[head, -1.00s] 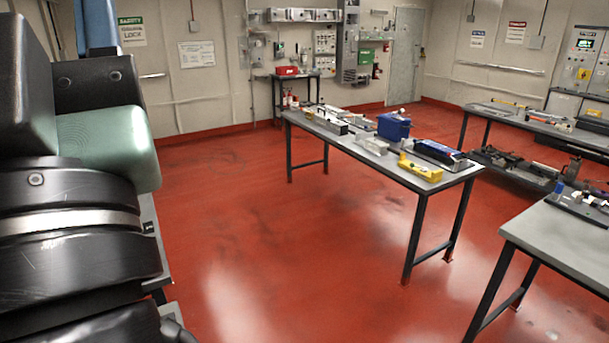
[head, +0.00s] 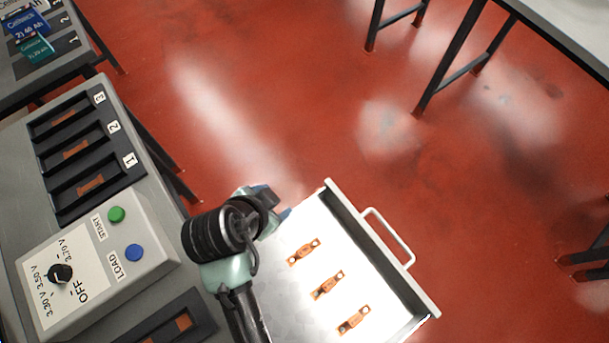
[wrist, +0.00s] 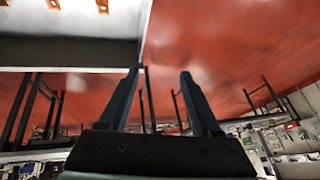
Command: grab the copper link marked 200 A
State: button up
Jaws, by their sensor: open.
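Three copper links lie in a row in an open, shiny metal drawer (head: 395,315) in the head view: a far one (head: 303,252), a middle one (head: 327,285) and a near one (head: 353,320). Their markings are too small to read, so I cannot tell which is the 200 A link. My gripper (head: 277,202) is beside the drawer's far left corner, apart from the links. In the wrist view my gripper (wrist: 158,74) is open with nothing between its fingers. Links (wrist: 53,4) also show at that view's top left edge.
The drawer has a bar handle (head: 392,238) on its right front. At left stands a bench with numbered slots (head: 78,150) and a control box (head: 95,260) with a knob and green and blue buttons. Red floor (head: 270,90) lies open beyond. Another table (head: 570,35) stands at upper right.

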jog(key=s+d+f+m+g+h, duration=0.1)
jog(key=s+f+g, duration=0.2)
jog(key=s+f, duration=0.5)
jog(key=b, duration=0.1)
send_near(304, 250)
jog(key=x, duration=0.2)
jog(key=shift+w+a+f, duration=0.1)
jog(key=shift+w+f, duration=0.15)
jog(key=shift+f, duration=0.05)
jog(key=shift+s+x, duration=0.1)
jog(key=shift+x, duration=1.35)
jog(key=shift+s+x, duration=0.15)
jog(key=shift+x, duration=1.35)
jog(key=shift+c, duration=0.2)
grip_shut()
